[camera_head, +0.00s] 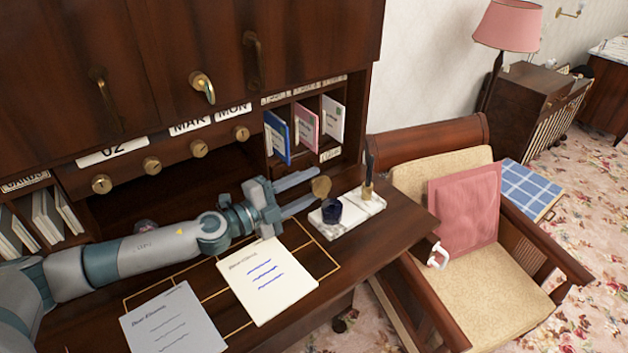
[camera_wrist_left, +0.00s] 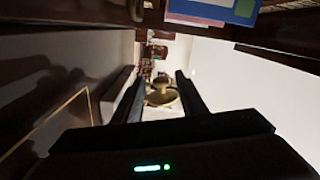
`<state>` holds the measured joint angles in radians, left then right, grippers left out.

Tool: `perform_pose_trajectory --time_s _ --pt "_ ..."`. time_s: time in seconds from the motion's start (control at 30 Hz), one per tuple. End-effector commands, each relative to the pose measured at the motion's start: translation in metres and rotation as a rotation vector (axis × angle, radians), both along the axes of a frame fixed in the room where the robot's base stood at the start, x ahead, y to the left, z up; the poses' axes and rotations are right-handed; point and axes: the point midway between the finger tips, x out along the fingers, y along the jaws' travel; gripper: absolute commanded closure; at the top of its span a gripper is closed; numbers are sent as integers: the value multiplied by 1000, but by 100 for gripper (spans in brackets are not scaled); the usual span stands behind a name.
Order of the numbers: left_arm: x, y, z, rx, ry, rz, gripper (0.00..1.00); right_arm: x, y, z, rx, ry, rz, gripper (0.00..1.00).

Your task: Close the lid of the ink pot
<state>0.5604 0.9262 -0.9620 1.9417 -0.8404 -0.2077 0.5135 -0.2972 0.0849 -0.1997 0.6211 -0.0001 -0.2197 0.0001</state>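The ink pot (camera_head: 332,211) is a small dark blue vessel on a white marble stand (camera_head: 357,214) at the right end of the desk. Its round brass lid (camera_head: 321,187) is raised, tilted up at the back left of the pot. My left gripper (camera_head: 314,187) reaches in from the left, its two fingers apart, with the lid by the fingertips. In the left wrist view the brass lid (camera_wrist_left: 163,97) shows between the open fingers (camera_wrist_left: 160,90); I cannot tell whether they touch it. My right gripper is not in view.
A dark pen in a brass holder (camera_head: 367,185) stands on the marble stand. Letter slots (camera_head: 305,130) rise behind the gripper. Two written sheets (camera_head: 266,278) lie on the desk in front of my arm. A cushioned chair (camera_head: 480,240) stands right of the desk.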

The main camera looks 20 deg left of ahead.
Motion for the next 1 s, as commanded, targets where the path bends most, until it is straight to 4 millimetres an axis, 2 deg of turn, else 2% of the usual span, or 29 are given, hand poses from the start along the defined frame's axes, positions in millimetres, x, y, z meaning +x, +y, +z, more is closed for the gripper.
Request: perform_pose_trajectory --time_s 0.23,0.4,0.77,1.0 --pt "0 0 0 0 0 0 62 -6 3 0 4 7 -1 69" --pt "0 0 0 0 0 1 100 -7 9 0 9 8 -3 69" --pt "0 0 2 19 -14 1 100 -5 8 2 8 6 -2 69" --pt "-1 -2 7 94 -72 1 100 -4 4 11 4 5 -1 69"
